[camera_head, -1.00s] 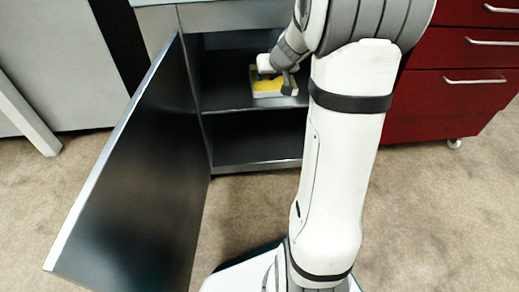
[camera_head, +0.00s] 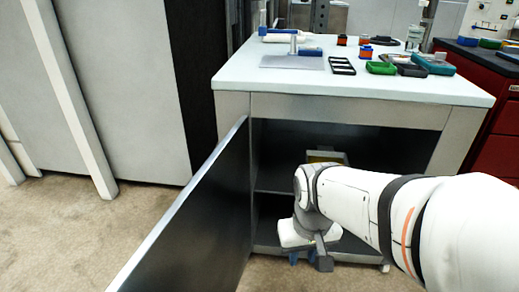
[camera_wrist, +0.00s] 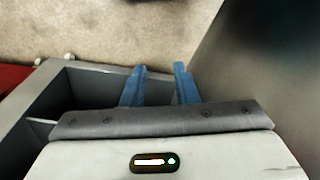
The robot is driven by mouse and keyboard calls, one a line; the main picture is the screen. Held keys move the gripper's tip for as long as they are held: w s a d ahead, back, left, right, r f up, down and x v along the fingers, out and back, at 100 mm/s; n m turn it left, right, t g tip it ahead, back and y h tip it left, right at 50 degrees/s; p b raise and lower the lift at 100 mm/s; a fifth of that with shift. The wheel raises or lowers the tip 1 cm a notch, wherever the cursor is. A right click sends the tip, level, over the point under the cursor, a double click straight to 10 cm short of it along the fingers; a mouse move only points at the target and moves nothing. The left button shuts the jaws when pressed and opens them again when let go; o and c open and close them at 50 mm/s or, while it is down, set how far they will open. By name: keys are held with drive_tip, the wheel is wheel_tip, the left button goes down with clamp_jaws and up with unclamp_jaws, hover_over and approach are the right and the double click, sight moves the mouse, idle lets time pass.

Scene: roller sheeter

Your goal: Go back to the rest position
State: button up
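My gripper (camera_head: 303,260) hangs low in front of the open cabinet (camera_head: 350,110), its blue fingers pointing down. In the wrist view my gripper (camera_wrist: 159,70) has its two blue fingers apart with nothing between them. Carpet and part of the cabinet show past the fingertips. My arm reaches in from the right in the head view and hides part of the cabinet's inside.
The dark cabinet door (camera_head: 190,220) stands open to the left of my gripper. A tray with yellow in it (camera_head: 327,156) is on the cabinet shelf, partly hidden. The worktop (camera_head: 240,75) holds several small items. Carpet (camera_head: 90,235) at left is free.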

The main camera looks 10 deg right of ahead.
wheel_tip(320, 180, up, 41)
drive_tip(key=t+p, duration=0.1)
drive_tip(key=p, duration=3.6)
drive_tip(key=shift+s+r+t, duration=0.2)
drive_tip(key=shift+t, duration=0.2)
